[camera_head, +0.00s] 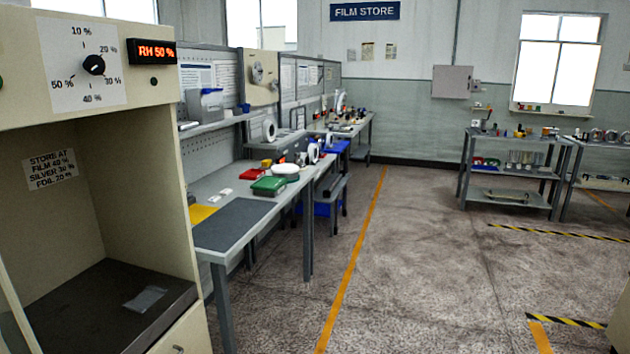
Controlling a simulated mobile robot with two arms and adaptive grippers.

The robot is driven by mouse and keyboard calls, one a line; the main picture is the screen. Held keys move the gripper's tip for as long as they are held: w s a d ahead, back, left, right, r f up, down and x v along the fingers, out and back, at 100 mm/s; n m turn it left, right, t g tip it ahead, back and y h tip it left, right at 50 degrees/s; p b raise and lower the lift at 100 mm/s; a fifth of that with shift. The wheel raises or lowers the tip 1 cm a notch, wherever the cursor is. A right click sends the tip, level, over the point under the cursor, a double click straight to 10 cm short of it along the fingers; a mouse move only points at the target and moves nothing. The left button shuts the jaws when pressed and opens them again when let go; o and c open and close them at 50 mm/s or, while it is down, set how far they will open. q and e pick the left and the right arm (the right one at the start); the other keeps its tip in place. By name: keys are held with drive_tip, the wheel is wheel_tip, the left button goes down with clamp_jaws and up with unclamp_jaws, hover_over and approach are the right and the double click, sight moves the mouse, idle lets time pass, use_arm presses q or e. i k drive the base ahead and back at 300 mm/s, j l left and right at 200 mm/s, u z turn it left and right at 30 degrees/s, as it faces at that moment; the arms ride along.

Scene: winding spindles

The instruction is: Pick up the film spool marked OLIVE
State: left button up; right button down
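No label reading OLIVE can be made out in the view. A white round spool-like item (269,130) stands on the raised shelf of the left workbench. Another white round item (313,153) stands farther along that bench. Several small round items (597,134) stand on the far right rack; their markings are too small to read. Neither of my grippers is in view.
An open beige cabinet (150,210) with a dial (94,65) and a display reading RH 50 % is close at left. The workbench (213,264) runs behind it. A shelf rack (508,199) stands at back right. The middle floor (430,270) is clear.

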sight(313, 148)
drive_tip(key=i+l, duration=0.6)
drive_tip(key=l, duration=0.15)
drive_tip(key=i+l+z, duration=0.1)
drive_tip(key=i+l, duration=0.45)
drive_tip(key=l, duration=0.15)
drive_tip(key=i, duration=0.9)
drive_tip(key=i+l+u, duration=0.1)
drive_tip(key=i, duration=0.8)
